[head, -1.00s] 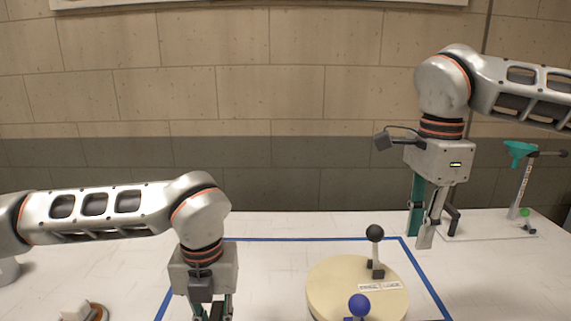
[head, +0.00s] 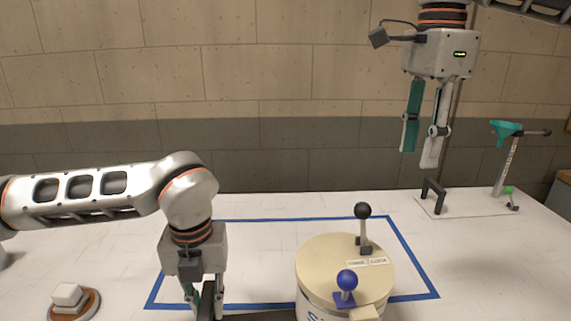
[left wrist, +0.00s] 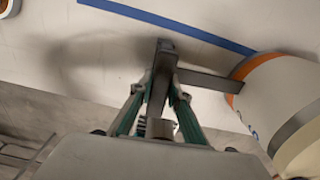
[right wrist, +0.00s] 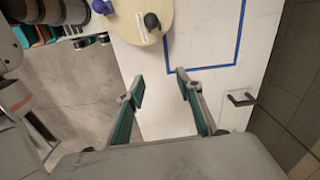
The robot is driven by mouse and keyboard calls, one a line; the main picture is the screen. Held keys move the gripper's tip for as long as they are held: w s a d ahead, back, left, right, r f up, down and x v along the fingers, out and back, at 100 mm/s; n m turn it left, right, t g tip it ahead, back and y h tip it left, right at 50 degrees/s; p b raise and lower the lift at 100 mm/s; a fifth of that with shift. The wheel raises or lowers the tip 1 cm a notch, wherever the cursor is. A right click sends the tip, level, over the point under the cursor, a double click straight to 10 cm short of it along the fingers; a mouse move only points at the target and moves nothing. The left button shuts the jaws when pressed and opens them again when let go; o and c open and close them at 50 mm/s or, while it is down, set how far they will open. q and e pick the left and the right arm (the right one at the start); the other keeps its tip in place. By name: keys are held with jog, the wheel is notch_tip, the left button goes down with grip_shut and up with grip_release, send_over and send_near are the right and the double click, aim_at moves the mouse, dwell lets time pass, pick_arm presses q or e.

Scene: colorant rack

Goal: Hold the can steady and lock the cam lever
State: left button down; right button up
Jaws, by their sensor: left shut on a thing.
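The can (head: 345,250) stands at the front of the table, with a cream lid. On its lid are a lever with a black knob (head: 362,211) and one with a blue knob (head: 347,280); both also show in the right wrist view. A dark bar handle (left wrist: 205,83) runs from the can's side to an upright grip. My left gripper (head: 205,303) is shut on this handle, beside the can; the left wrist view shows its fingers on both sides of the grip. My right gripper (head: 420,158) is open and empty, raised above the back right of the table.
A blue tape outline (head: 300,219) surrounds the can's area. A stand with a teal top (head: 506,128) and a black bracket (head: 432,195) is at the back right. A white block on a brown round base (head: 70,297) lies at the front left. The table between is mostly clear.

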aim_at(363, 218)
jog(key=a+f+y, duration=0.1)
jog(key=a+f, duration=0.1)
jog(key=f, duration=0.2)
jog(key=a+f+n+g+y, duration=0.1)
jog(key=a+f+y, duration=0.1)
jog(key=f, duration=0.3)
jog(key=a+f+n+y, duration=0.1)
jog(key=a+f, duration=0.3)
jog(key=f, duration=0.1)
jog(key=shift+s, duration=0.3)
jog(key=shift+r, duration=0.1)
grip_shut()
